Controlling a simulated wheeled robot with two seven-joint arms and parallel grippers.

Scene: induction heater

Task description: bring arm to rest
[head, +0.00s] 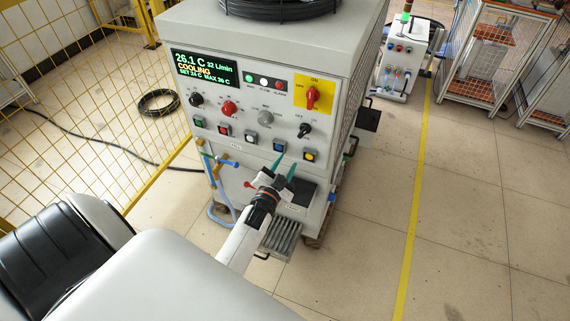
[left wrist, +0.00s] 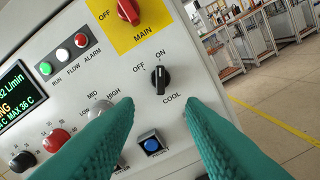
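My left gripper (head: 284,166) is in front of the lower panel of the grey control cabinet (head: 270,85). Its two green fingers are apart with nothing between them. In the left wrist view the open fingers (left wrist: 158,112) frame the black COOL knob (left wrist: 160,79), with a blue button (left wrist: 151,143) below it. The COOL knob (head: 304,130) also shows in the head view, above and right of the fingers. The cabinet display (head: 204,68) reads 26.1 C and COOLING. My right gripper is not in view.
A yellow mesh fence (head: 95,80) stands at the left, with a black hose coil (head: 158,102) on the floor. A second small unit (head: 405,55) and wire-sided carts (head: 490,60) stand at the back right. The tiled floor right of the cabinet is clear, crossed by a yellow line (head: 415,200).

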